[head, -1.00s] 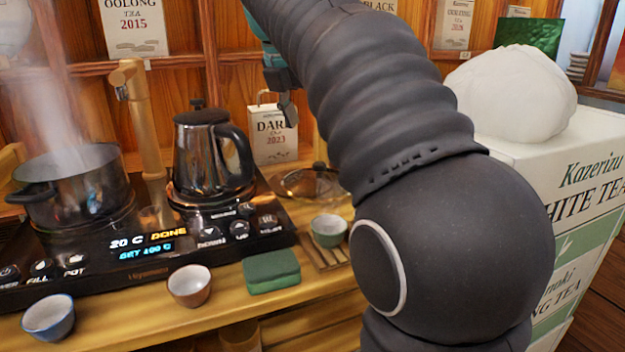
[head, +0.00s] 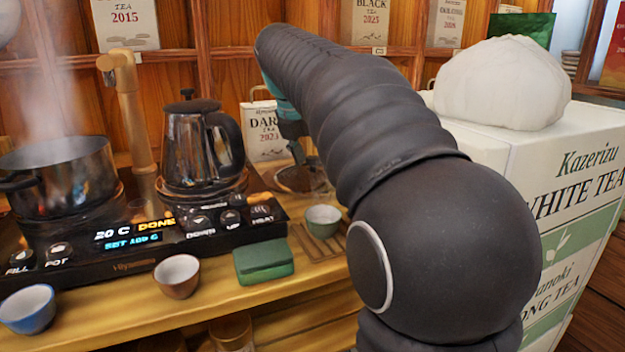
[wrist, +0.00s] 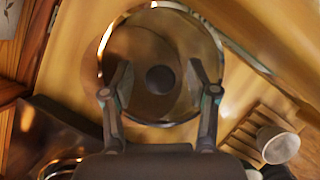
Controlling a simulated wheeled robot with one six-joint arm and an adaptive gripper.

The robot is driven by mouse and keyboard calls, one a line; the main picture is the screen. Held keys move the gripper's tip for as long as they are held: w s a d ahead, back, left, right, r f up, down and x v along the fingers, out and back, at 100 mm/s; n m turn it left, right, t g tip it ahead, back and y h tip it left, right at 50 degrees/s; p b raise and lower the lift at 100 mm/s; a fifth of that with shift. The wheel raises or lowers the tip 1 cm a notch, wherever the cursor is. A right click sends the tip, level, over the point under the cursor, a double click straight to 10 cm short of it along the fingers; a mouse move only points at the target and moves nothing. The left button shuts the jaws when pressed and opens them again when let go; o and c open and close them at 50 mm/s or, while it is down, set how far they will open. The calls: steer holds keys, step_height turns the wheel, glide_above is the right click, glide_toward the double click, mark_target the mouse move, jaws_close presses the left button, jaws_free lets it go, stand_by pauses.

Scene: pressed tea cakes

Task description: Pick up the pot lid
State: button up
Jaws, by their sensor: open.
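The pot lid is a round glass lid (wrist: 150,42) with a metal rim and a dark round knob (wrist: 160,79). It lies on the wooden counter behind the small green cup, partly hidden by my gripper and arm in the head view (head: 290,181). My gripper (wrist: 159,84) is open above the lid, with one finger on each side of the knob and nothing held. I cannot tell how high the fingertips are above it. In the head view the gripper (head: 304,152) points down at the lid. The pot (head: 62,178) stands uncovered and steaming at the left.
A kettle (head: 201,150) stands on the black control panel (head: 130,262) left of the lid. A paper tea bag (head: 262,135) is close behind it. A green cup (head: 323,220) on a slatted rack (head: 310,245) and a green block (head: 263,262) are in front. White tea boxes (head: 580,190) rise at right.

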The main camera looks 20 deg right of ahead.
steer(key=shift+f, duration=0.1)
jaws_close()
stand_by(0.3)
